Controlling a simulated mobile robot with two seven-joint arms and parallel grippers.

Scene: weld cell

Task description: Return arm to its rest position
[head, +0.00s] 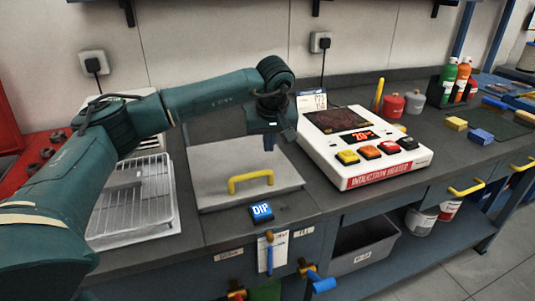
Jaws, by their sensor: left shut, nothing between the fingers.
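My left arm (213,95) comes in from the left, dark green, and reaches across the bench. My left gripper (269,146) points down over the back right part of a grey lid (215,165) with a yellow handle (250,181). Its fingers are together with nothing between them. I cannot tell whether the fingertips touch the lid. The handle is in front of the gripper and apart from it. My right gripper is not in view.
An induction heater (415,158) showing 20 stands just right of the gripper. A wire rack in a tray (133,200) lies under my left arm. A blue DIP sign (261,213) is at the front. Bottles (447,82) and sponges (480,136) are at the right.

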